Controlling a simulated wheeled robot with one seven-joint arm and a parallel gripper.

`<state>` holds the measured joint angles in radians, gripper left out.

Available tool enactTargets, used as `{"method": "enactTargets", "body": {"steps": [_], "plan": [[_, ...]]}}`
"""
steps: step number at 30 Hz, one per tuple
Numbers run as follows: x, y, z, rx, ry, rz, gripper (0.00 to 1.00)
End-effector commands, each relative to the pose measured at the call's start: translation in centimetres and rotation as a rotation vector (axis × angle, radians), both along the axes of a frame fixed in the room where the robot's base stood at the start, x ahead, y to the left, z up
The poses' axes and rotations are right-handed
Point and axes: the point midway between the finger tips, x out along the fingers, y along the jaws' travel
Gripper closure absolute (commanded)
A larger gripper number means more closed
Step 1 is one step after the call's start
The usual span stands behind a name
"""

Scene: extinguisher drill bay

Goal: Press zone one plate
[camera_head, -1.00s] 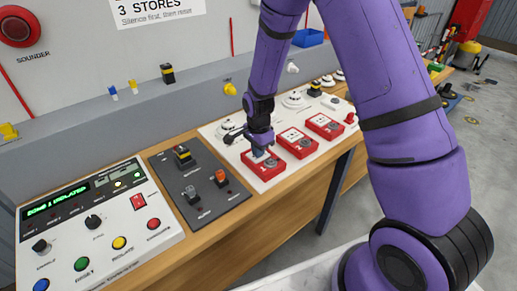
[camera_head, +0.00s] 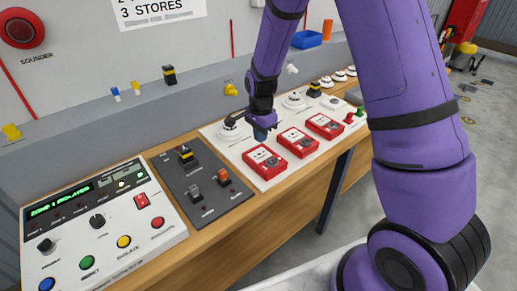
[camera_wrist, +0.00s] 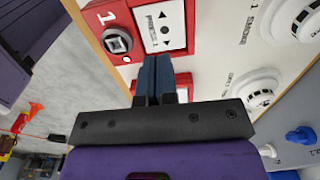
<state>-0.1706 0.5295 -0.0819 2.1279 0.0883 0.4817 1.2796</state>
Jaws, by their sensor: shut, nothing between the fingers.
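The zone one call point is the leftmost red box (camera_head: 264,161) on the white board. In the wrist view its red housing (camera_wrist: 92,20) is marked 1, with a white plate (camera_wrist: 165,33) and a round key switch (camera_wrist: 117,42). My gripper (camera_head: 261,134) is above the board just behind this box, clear of the plate. In the wrist view its blue fingers (camera_wrist: 156,62) are together and empty, with their tips just short of the plate's edge. I cannot tell whether the plate is pushed in.
Two more red boxes (camera_head: 298,142) (camera_head: 325,125) stand to the right. White detectors (camera_head: 229,129) sit behind on the board. A dark switch board (camera_head: 225,198) and a control panel (camera_head: 70,235) reading zone 1 isolated are at left. A grey ledge (camera_head: 110,118) runs behind.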

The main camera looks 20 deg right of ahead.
Motion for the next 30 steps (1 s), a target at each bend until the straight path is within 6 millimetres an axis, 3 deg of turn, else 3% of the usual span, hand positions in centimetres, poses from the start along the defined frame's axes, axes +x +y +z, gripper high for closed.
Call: {"method": "enactTargets", "body": {"steps": [6,12,30], "plan": [[0.1,0.1,4.3,0.001,-0.007,0.001,1.00],[0.1,0.1,6.4,0.002,-0.005,0.001,1.00],[0.1,0.1,6.9,0.001,-0.004,0.000,1.00]]}}
